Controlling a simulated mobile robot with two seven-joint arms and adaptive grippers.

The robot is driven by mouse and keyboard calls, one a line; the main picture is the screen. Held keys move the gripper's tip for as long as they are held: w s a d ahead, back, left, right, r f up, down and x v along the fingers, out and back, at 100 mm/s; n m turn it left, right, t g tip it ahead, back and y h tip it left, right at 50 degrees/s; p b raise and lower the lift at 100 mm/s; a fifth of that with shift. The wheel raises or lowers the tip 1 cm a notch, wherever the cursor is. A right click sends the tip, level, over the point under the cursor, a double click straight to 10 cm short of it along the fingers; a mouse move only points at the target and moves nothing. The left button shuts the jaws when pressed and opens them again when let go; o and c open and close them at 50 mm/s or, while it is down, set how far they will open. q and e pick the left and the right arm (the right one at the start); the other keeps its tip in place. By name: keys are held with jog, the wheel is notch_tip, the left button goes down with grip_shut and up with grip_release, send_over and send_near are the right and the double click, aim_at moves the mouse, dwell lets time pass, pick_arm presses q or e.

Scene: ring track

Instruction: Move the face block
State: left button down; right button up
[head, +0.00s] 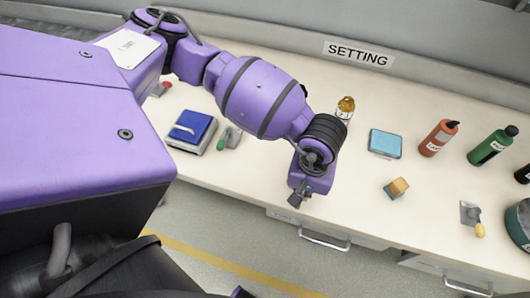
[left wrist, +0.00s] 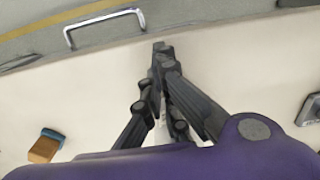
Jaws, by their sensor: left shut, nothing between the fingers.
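A small block (head: 398,187), tan-orange on top with a blue part below, sits on the bench top towards its front edge; I take it for the face block. It also shows at the lower left of the left wrist view (left wrist: 45,147). My left gripper (head: 295,199) hangs over the front part of the bench, to the left of the block and clear of it. Its fingers (left wrist: 162,47) are closed together in the left wrist view, with nothing between them. My right gripper is in neither view.
A blue-topped device (head: 191,131) sits left of my arm. Drawer handles (head: 324,240) line the front.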

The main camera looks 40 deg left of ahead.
pick_arm(q)
jog(key=shift+w, duration=0.15)
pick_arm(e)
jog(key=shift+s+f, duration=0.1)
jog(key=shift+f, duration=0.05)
